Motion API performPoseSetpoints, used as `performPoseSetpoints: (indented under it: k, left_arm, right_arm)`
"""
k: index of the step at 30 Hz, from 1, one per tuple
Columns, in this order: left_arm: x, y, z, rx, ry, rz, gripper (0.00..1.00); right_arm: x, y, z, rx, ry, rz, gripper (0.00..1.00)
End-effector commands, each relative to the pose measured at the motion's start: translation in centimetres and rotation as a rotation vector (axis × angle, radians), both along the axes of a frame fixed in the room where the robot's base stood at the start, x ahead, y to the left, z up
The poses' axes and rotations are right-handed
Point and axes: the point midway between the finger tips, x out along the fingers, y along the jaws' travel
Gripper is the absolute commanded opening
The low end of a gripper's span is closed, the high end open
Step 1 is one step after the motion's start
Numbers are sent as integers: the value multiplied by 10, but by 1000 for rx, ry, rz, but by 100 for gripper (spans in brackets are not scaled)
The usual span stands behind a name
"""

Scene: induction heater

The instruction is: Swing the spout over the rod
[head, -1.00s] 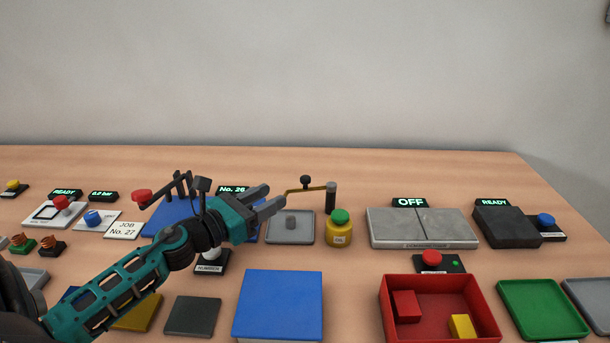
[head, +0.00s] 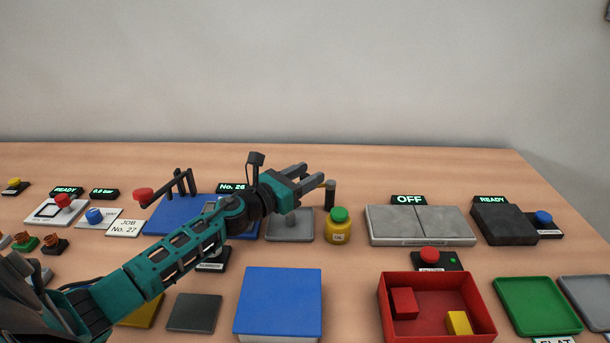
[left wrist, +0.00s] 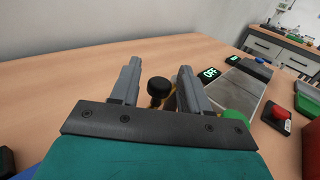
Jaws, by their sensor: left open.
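My left gripper (head: 315,174) is open above the grey tray (head: 272,236) in the head view, its fingers pointing right. In the left wrist view the spout's black knob (left wrist: 159,87) shows between the two open fingers, with no visible grip on it. A bit of the brass-coloured spout (left wrist: 171,103) shows beside the knob. In the head view the gripper hides the spout, but its dark post (head: 330,194) stands just right of the fingertips. A short grey rod (head: 291,220) stands in the tray, partly below the gripper. My right gripper is not in view.
A yellow jar with a green lid (head: 339,226) stands just right of the tray. A grey two-part plate (head: 422,226) with an OFF display lies further right. A blue block (head: 278,303) and a red box (head: 436,280) are in front. The back of the table is clear.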

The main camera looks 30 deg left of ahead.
Motion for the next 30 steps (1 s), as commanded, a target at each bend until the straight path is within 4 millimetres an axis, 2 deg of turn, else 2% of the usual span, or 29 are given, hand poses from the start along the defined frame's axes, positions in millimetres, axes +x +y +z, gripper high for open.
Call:
performPoseSetpoints:
  k: [6, 20, 30]
  left_arm:
    - [0, 0, 0, 0, 0, 0, 45]
    - [0, 0, 0, -1, -1, 0, 1]
    - [0, 0, 1, 0, -2, 0, 0]
  right_arm:
    - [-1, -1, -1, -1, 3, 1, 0]
    - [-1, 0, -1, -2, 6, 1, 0]
    - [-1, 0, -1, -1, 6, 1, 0]
